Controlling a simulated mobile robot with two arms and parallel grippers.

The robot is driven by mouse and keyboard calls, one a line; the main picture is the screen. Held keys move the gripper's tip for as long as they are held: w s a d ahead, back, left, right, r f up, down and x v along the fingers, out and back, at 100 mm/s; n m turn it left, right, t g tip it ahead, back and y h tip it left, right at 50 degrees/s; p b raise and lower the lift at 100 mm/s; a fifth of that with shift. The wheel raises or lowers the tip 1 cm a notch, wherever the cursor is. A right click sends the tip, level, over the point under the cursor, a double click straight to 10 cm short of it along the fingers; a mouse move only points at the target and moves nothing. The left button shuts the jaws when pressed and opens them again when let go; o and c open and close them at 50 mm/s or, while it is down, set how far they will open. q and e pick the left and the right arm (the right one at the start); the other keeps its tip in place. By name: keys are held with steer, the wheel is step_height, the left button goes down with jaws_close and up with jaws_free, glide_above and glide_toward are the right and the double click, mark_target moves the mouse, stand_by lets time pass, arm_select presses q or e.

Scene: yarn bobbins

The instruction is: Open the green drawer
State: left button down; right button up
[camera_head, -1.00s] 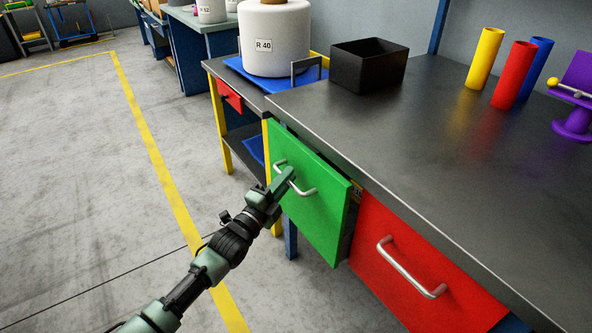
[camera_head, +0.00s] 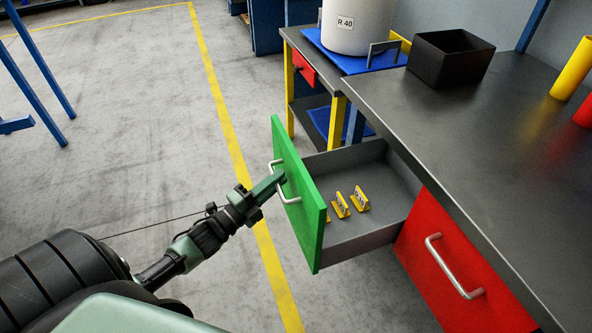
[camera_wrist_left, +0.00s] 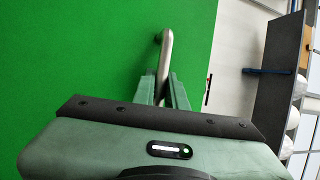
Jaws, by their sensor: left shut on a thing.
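The green drawer (camera_head: 299,193) stands well out from the workbench, and its grey inside shows. Several small yellow pieces (camera_head: 341,205) lie on its floor. A silver bar handle (camera_head: 280,180) is on its green front. My left gripper (camera_head: 277,180) is shut on this handle, its arm coming in from the lower left. In the left wrist view the fingers (camera_wrist_left: 163,92) close around the handle (camera_wrist_left: 166,50) in front of the green panel. My right gripper is not in view.
A red drawer (camera_head: 460,268) with a silver handle is shut to the right. The bench top (camera_head: 450,120) carries a black box (camera_head: 450,58) and coloured tubes. A white bobbin (camera_head: 357,25) stands behind on a blue tray. Open grey floor (camera_head: 130,130) lies to the left.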

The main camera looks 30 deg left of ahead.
arm_select(q)
steer(key=shift+s+a+f, duration=0.15)
steer(key=shift+s+a, duration=0.6)
steer(key=shift+s, duration=0.3)
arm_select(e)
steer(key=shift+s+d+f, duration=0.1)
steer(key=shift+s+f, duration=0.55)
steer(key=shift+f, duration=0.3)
arm_select(q)
steer(key=c, duration=1.5)
jaws_free()
steer(key=shift+o, duration=0.2)
steer(key=v, duration=0.7)
steer(key=shift+s+p, duration=0.35)
steer(key=shift+s, duration=0.05)
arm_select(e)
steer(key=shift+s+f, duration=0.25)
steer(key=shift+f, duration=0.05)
arm_select(q)
steer(key=shift+a, duration=0.1)
